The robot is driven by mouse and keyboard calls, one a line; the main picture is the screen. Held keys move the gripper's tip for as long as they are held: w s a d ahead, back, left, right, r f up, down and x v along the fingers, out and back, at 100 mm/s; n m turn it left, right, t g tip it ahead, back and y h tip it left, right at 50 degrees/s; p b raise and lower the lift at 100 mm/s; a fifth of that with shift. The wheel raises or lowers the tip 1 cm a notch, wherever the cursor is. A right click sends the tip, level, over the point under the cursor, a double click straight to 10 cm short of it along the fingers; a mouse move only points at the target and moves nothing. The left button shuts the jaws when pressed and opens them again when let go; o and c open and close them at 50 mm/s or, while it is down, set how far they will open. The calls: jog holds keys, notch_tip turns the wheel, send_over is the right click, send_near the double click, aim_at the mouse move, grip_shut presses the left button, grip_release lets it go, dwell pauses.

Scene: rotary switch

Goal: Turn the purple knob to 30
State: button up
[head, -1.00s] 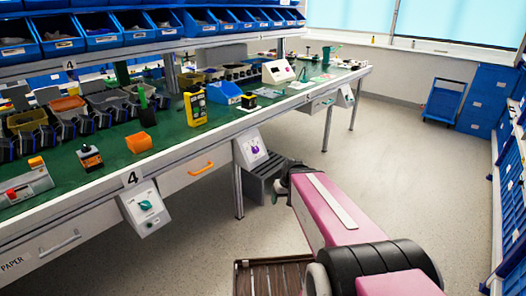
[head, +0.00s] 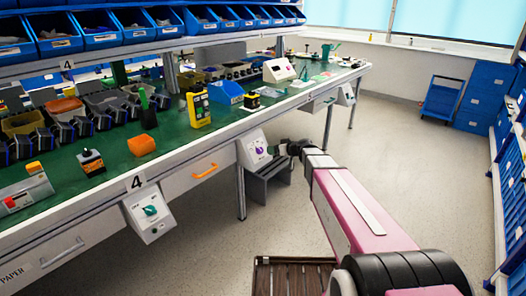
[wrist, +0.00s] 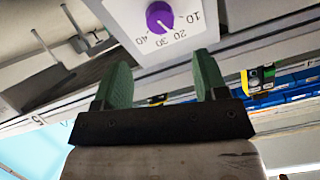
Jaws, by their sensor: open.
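The purple knob (head: 259,148) is on a white, tilted switch box (head: 250,160) fixed to the bench's front edge. In the wrist view the purple knob (wrist: 159,17) is near the top, on a white face marked 10, 20, 30 and 40. A pale mark shows on the knob's lower side, but I cannot read its exact setting. My gripper (wrist: 162,62) has two green fingers spread apart with nothing between them. The knob lies beyond the fingertips, between their lines, and is not touched. In the head view my gripper (head: 292,148) is just right of the box, its fingers not clear.
Another switch box with a teal knob (head: 150,211) hangs at the bench's left, by an orange drawer handle (head: 205,170). The green bench top (head: 185,140) holds bins and tools. The floor to the right is open.

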aim_at(261, 149)
jog(key=x, duration=0.8)
jog(key=shift+w+a+f, duration=0.1)
jog(key=shift+a, duration=0.15)
jog(key=c, duration=0.9)
